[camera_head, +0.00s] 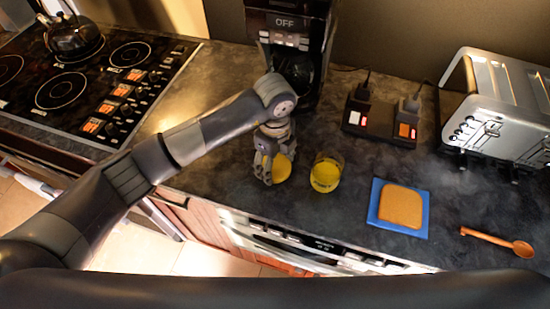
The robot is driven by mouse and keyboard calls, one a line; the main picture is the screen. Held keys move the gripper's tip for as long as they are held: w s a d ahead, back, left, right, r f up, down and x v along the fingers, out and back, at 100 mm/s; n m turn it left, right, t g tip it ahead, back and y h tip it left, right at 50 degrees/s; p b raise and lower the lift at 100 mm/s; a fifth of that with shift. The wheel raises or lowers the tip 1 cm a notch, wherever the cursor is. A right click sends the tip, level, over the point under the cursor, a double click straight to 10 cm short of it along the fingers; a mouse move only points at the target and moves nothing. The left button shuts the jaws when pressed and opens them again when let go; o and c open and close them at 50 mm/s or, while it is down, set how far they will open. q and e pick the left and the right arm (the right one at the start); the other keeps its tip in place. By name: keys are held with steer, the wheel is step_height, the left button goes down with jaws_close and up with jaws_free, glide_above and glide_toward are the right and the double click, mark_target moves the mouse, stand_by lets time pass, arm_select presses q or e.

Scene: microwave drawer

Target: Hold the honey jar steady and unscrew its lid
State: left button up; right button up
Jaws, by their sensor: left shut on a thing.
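My left gripper (266,175) reaches down over the counter and is shut on a yellow, rounded thing, which I take to be the honey jar (282,168). The gripper and wrist cover its left side and top, so I cannot make out the lid. The jar stands on the dark counter near its front edge. My right gripper is not in view.
A glass with yellow contents (326,174) stands close to the right of the jar. A coffee maker (290,30) is behind. Bread (401,206) on a blue board (378,213), a wooden spoon (497,241), a power strip (378,125) and a toaster (485,110) are to the right. A stove (90,80) with a kettle (73,36) is left.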

mark_target(275, 166)
arm_select(q)
steer(key=shift+f, duration=0.15)
steer(key=shift+f, duration=0.1)
steer(key=o, duration=1.2)
steer(key=shift+r, duration=0.25)
steer(key=shift+r+b, duration=1.9)
steer(key=shift+r, duration=4.05)
